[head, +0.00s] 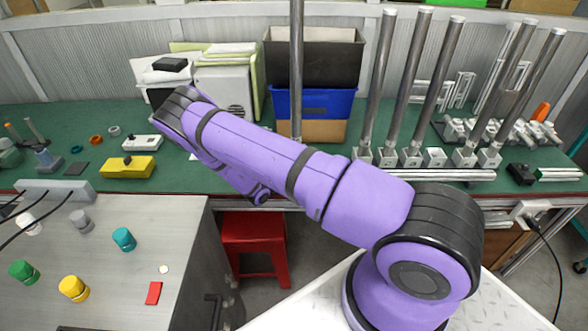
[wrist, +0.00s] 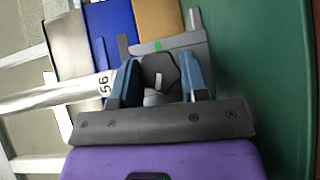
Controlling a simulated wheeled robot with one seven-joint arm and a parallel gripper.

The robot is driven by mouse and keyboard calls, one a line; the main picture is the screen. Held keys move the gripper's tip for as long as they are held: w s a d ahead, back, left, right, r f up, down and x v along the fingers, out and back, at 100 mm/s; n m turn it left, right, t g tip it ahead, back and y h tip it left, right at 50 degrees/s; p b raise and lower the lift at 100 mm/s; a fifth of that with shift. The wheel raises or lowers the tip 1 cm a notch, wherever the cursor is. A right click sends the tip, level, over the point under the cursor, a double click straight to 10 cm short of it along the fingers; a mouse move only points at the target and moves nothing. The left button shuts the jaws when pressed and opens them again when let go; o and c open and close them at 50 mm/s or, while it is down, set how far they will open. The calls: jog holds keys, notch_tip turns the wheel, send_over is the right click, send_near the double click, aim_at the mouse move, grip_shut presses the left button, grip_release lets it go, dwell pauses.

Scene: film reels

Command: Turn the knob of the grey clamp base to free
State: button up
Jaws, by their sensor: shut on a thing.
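In the wrist view, my gripper (wrist: 160,80) has its two blue fingers on either side of a dark knob (wrist: 160,70) and is shut on it. The knob has a small light mark on its face. It sits on the grey clamp base (wrist: 196,48), which has a green mark beside the knob. A metal pole (wrist: 50,94) with a "56" label runs left from the base. In the head view, an upright pole (head: 297,70) stands behind my purple arm. My arm hides my gripper and the knob there.
Dark and blue bins (head: 311,103) stand behind the pole. Several metal poles on bases stand on the green bench (head: 210,180) to the right. A yellow box (head: 128,167) lies to the left. A grey cabinet (head: 120,280) with coloured knobs is at the front left, beside a red stool (head: 254,240).

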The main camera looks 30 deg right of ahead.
jog(key=shift+s, duration=0.1)
dwell(0.3)
jog(key=o, duration=0.9)
jog(key=shift+v, duration=3.7)
